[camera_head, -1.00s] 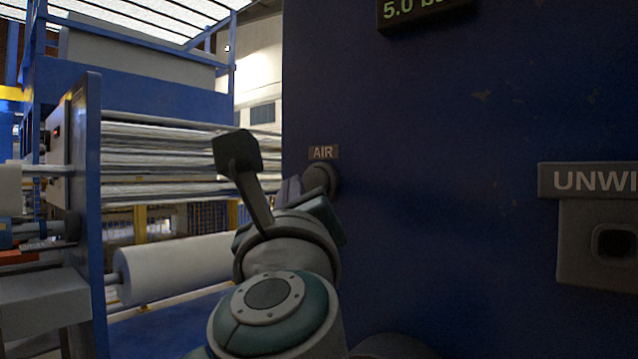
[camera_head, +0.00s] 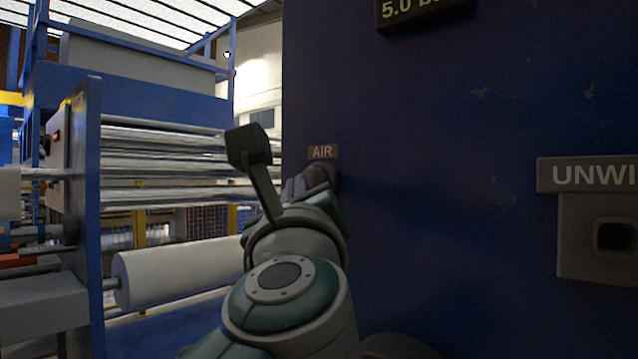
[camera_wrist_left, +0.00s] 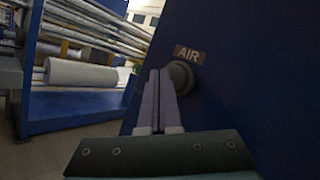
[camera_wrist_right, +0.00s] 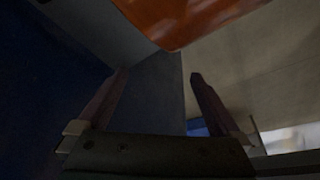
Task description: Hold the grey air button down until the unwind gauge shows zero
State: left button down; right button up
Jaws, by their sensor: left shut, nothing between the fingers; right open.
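The grey round air button (camera_head: 322,178) sits on the blue panel under the AIR label (camera_head: 322,151). It also shows in the left wrist view (camera_wrist_left: 183,76). My left gripper (camera_head: 304,184) is shut and empty, its fingertips at the left side of the button; I cannot tell if they touch it. In the left wrist view its fingers (camera_wrist_left: 160,76) overlap the button's left edge. A display (camera_head: 415,10), cut off at the top edge, reads 5.0 in green. My right gripper (camera_wrist_right: 156,75) is open and empty in the right wrist view.
A grey UNWIND box (camera_head: 583,255), partly cut off, stands out from the panel at the right. A machine with shiny rollers (camera_head: 170,165) and a white roll (camera_head: 180,272) stands at the left. An orange object (camera_wrist_right: 185,18) is above the right gripper.

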pick_arm(q)
jog(key=shift+w+d+b, duration=0.3)
jog(key=shift+w+b, duration=0.1)
jog(key=shift+b, duration=0.15)
dwell(0.4)
dwell(2.8)
jog(key=shift+s+a+p, duration=0.55)
jog(key=shift+s+p, duration=0.15)
jog(key=shift+s, duration=0.05)
jog(key=s+a+p, duration=0.1)
jog(key=s, duration=0.1)
jog(key=s+a+p, duration=0.1)
jog(key=s+a, duration=0.1)
jog(key=shift+a+p, duration=0.1)
jog(key=shift+p, duration=0.2)
